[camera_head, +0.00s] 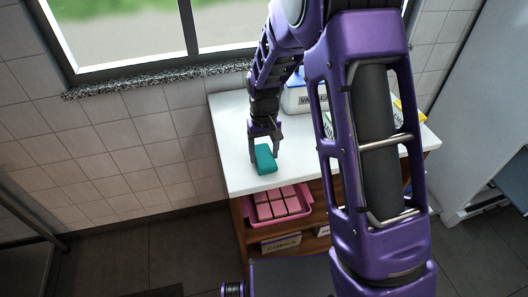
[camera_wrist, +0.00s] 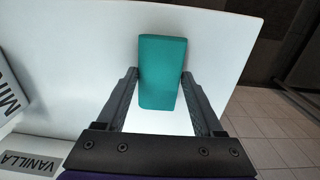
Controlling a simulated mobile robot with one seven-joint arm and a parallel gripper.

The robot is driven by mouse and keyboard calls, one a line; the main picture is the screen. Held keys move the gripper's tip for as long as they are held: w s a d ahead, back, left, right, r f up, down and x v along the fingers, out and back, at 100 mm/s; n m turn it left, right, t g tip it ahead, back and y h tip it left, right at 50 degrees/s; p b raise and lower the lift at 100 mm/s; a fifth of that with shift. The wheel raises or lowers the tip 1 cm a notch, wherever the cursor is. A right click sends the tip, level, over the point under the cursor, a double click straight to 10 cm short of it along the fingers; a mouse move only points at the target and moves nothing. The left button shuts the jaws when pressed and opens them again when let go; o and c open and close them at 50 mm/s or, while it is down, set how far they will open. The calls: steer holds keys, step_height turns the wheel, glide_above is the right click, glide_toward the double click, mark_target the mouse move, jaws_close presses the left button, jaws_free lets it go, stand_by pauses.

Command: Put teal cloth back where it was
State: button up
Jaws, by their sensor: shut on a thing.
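The teal cloth (camera_head: 265,160) is a folded block near the front left of the white counter top (camera_head: 232,135) in the head view. It also shows in the wrist view (camera_wrist: 162,75), upright between my fingers. My gripper (camera_head: 265,150) points down and is shut on the cloth, with a finger against each side (camera_wrist: 160,90). I cannot tell whether the cloth touches the counter or is slightly above it.
A pink tray (camera_head: 305,213) with pink blocks sits on the shelf below, above a box labelled CONES (camera_head: 281,243). A white tub labelled VANILLA (camera_head: 298,99) stands at the back of the counter. My arm hides much of the counter's right. The counter's left side is clear.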

mark_target(264, 156)
steer(key=o, duration=1.2)
step_height(264, 156, up, 12)
steer(key=p, duration=0.1)
steer(key=shift+r, duration=0.15)
